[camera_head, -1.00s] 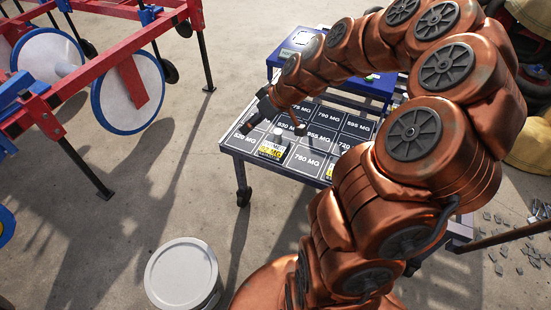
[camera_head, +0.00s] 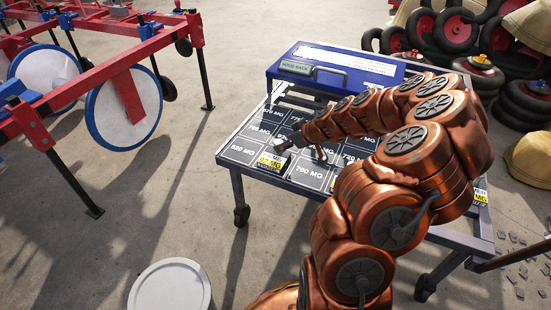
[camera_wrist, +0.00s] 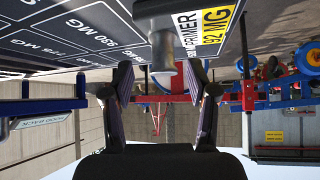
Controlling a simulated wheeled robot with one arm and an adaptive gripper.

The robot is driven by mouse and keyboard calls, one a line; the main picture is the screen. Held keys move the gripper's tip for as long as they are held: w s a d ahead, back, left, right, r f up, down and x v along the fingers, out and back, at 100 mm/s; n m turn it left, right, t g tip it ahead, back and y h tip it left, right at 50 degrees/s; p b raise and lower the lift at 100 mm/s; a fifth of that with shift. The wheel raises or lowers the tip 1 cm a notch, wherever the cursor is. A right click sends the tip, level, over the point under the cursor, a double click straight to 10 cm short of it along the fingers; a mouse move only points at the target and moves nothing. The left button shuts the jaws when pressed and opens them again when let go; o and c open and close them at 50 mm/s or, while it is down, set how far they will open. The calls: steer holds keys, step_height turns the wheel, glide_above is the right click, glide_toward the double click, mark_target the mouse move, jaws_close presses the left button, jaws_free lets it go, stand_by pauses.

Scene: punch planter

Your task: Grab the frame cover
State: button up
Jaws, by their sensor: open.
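No part is clearly marked as the frame cover, so I cannot tell for sure which thing it is. A table (camera_head: 238,188) carries dark panels with white "MG" labels. A small grey cylinder (camera_wrist: 166,72) stands out from this surface near a yellow-and-white label (camera_wrist: 208,24), which also shows in the head view (camera_head: 269,163). My gripper (camera_head: 300,152) is low over the panels, beside that label. In the wrist view, which is upside down, my gripper (camera_wrist: 158,82) has its fingers spread, with the cylinder seen between them. Contact is not clear.
A blue box (camera_head: 285,72) with a handle, a "SEED RACK" label and a white text plate stands at the table's back. A red and blue frame with discs (camera_head: 123,105) is at left. A white-lidded bucket (camera_head: 169,288) stands in front. Wheels (camera_head: 460,35) are piled at back right.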

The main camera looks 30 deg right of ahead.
mark_target(275, 154)
steer(key=b+x, duration=0.1)
steer(key=x, duration=0.3)
steer(key=shift+a+f, duration=0.15)
steer(key=shift+c, duration=0.2)
jaws_close()
